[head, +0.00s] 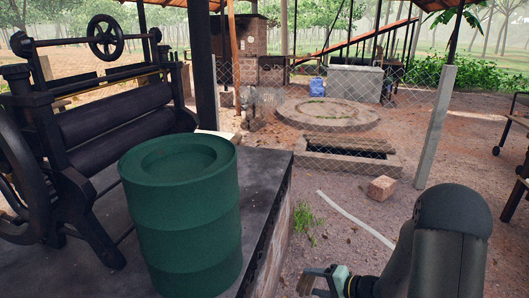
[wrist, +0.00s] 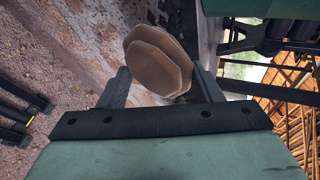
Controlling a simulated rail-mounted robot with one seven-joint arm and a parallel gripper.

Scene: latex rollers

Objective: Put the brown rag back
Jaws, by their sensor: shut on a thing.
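The brown rag (wrist: 157,62) shows in the wrist view as a folded, layered tan-brown piece between my two fingers. My gripper (wrist: 160,80) is shut on it, with one dark finger on each side. In the head view my gripper (head: 311,281) is at the bottom, right of the dark worktop, over the dirt ground. The rag is too small there to make out clearly.
A green drum (head: 185,220) stands on the dark worktop (head: 262,180), beside a black roller machine (head: 110,125) at left. A brick (head: 382,188) and a low concrete trough (head: 350,157) lie beyond on the ground. A wire fence and concrete post (head: 436,125) stand behind.

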